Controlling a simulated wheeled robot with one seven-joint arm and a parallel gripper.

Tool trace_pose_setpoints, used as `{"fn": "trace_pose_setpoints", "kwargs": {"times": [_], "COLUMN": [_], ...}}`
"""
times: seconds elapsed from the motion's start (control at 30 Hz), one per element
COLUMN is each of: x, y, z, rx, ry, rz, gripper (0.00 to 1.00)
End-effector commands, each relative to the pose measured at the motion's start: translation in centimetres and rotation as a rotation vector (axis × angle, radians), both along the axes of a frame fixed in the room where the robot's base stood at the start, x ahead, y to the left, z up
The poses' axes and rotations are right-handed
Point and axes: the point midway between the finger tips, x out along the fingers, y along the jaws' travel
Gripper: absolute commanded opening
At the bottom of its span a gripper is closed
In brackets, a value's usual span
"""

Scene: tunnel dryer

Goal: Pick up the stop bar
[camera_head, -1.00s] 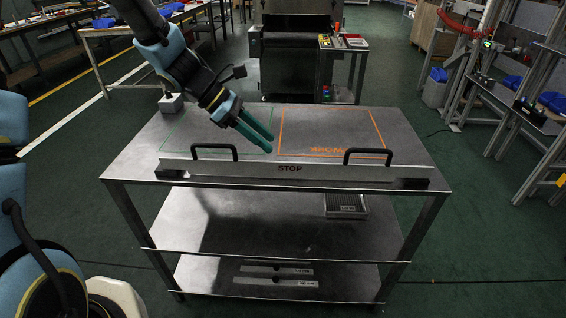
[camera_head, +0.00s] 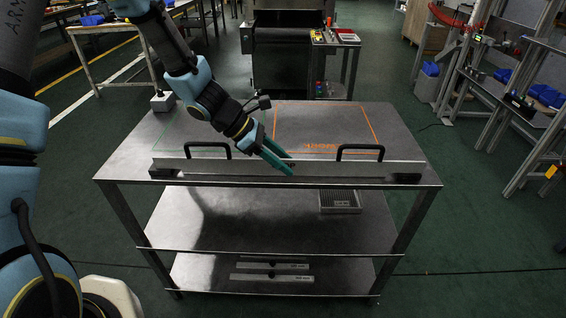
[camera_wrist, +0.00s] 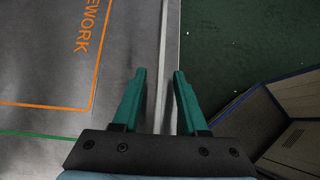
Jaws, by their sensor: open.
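The stop bar (camera_head: 335,169) is a long pale metal bar with two black handles and dark end blocks. It lies along the front edge of the steel table. In the wrist view, the bar (camera_wrist: 172,35) shows as a narrow strip running up between the two green fingers of my gripper (camera_wrist: 160,73). The fingers hold nothing. I cannot tell how far above the bar the fingertips are.
The table top (camera_head: 405,148) has green and orange outlined areas and is mostly bare. A small grey block (camera_head: 163,102) stands at its back left corner. Lower shelves hold a grated tray (camera_head: 339,201) and metal strips (camera_head: 272,278).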

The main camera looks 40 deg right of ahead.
Motion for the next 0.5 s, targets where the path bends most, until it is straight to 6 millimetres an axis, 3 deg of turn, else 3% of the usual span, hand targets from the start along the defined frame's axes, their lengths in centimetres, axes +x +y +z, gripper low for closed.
{"fn": "trace_pose_setpoints", "kwargs": {"times": [0.07, 0.4, 0.5], "x": [0.01, 0.02, 0.02], "y": [0.0, 0.01, 0.01], "z": [0.01, 0.02, 0.02], "rx": [0.0, 0.0, 0.0], "ry": [0.0, 0.0, 0.0], "rz": [0.0, 0.0, 0.0], "gripper": [0.39, 0.01, 0.0]}}
